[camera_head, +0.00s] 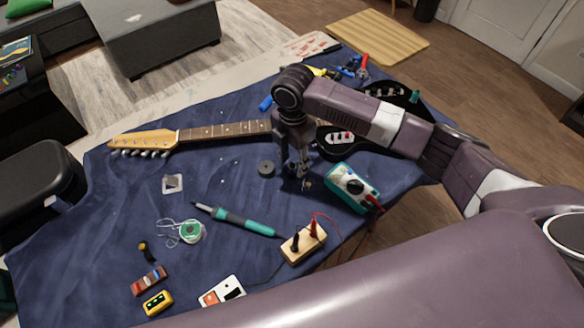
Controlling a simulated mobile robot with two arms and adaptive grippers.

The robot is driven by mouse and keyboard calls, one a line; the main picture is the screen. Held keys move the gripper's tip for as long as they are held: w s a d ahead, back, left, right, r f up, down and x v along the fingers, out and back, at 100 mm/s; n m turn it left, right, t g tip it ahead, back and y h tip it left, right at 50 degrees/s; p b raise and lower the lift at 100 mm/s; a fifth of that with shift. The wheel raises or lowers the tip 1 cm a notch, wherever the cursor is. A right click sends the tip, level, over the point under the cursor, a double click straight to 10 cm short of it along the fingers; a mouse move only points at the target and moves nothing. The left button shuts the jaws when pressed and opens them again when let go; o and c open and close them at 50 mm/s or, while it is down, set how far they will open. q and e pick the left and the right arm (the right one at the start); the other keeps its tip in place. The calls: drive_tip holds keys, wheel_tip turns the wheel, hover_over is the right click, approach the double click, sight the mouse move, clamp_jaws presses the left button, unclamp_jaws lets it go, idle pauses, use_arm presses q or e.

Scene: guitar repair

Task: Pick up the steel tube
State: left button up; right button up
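My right gripper (296,172) points down over the blue cloth, close beside the guitar's body and neck. Its dark fingers are small and overlap in this view, so I cannot tell whether they are open or shut. A small light-coloured bit (307,184) shows at the fingertips; I cannot tell whether it is held or lies on the cloth. I cannot make out a steel tube with certainty; it may be hidden by the gripper. My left gripper is not in view.
An electric guitar (225,130) lies across the cloth behind the gripper. A teal soldering iron (236,219) and wooden block (303,243) lie nearer.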

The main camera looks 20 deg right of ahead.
sight(293, 165)
wheel_tip(293, 165, down, 3)
drive_tip(key=shift+s+r, duration=0.1)
drive_tip(key=shift+f+p, duration=0.3)
drive_tip(key=shift+f, duration=0.5)
drive_tip(key=c, duration=0.6)
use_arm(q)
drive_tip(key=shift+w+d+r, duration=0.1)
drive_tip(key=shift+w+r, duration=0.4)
use_arm(e)
drive_tip(key=shift+r, duration=0.1)
clamp_jaws()
